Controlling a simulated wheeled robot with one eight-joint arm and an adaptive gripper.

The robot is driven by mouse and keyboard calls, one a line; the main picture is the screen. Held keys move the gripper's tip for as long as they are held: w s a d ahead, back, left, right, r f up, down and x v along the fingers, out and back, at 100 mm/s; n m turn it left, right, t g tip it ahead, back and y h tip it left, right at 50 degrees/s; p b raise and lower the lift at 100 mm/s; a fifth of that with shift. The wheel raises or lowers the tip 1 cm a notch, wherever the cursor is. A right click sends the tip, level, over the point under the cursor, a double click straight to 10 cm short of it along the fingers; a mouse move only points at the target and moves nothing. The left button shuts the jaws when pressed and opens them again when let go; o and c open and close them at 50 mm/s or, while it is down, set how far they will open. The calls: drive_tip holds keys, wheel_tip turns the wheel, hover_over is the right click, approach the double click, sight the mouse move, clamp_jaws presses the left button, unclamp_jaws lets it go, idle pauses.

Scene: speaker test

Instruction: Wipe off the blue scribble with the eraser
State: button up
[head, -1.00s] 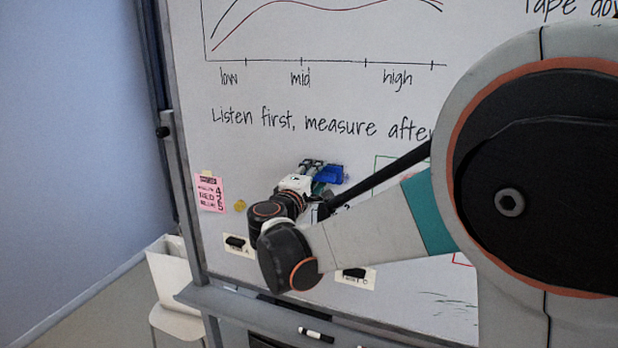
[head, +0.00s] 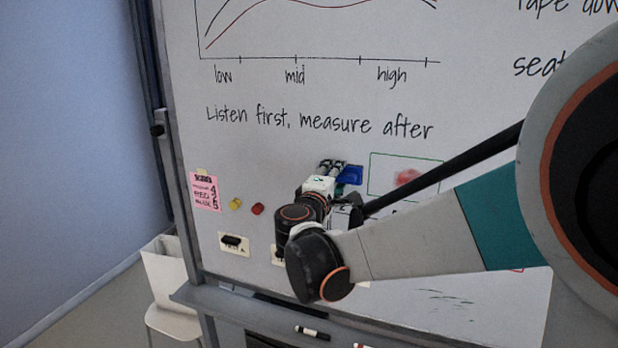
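My gripper (head: 336,168) is at the whiteboard (head: 250,165), below the words "Listen first, measure after". A blue block (head: 351,174), which looks like the eraser, sits at its fingertips and appears held there. It is close to the board surface, but I cannot tell if it touches. No blue scribble shows in this view; the gripper and arm hide part of the board around them. A red smudge (head: 408,177) lies inside a green drawn box just right of the blue block.
Left of my gripper are a yellow magnet (head: 235,204), a red magnet (head: 257,209) and a pink note (head: 205,190). Black objects on pale cards (head: 234,243) sit lower down. A marker (head: 312,333) lies on the tray below. A white bin (head: 172,275) stands at left.

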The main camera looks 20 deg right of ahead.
sight(347, 180)
drive_tip(key=shift+s+d, duration=0.55)
drive_tip(key=shift+d, duration=0.2)
drive_tip(key=shift+s+d, duration=0.55)
drive_tip(key=shift+d, duration=0.2)
drive_tip(key=shift+w+a, duration=0.1)
drive_tip(key=shift+w+a+b, duration=0.45)
drive_tip(key=shift+w+a, duration=0.6)
drive_tip(key=shift+a, duration=0.35)
drive_tip(key=shift+w+a+b, duration=0.4)
drive_tip(key=shift+w+a, duration=0.65)
drive_tip(key=shift+a, duration=0.4)
drive_tip(key=shift+w+a+b, duration=0.45)
drive_tip(key=shift+w+a, duration=0.6)
drive_tip(key=shift+a, duration=0.35)
drive_tip(key=shift+v, duration=2.9)
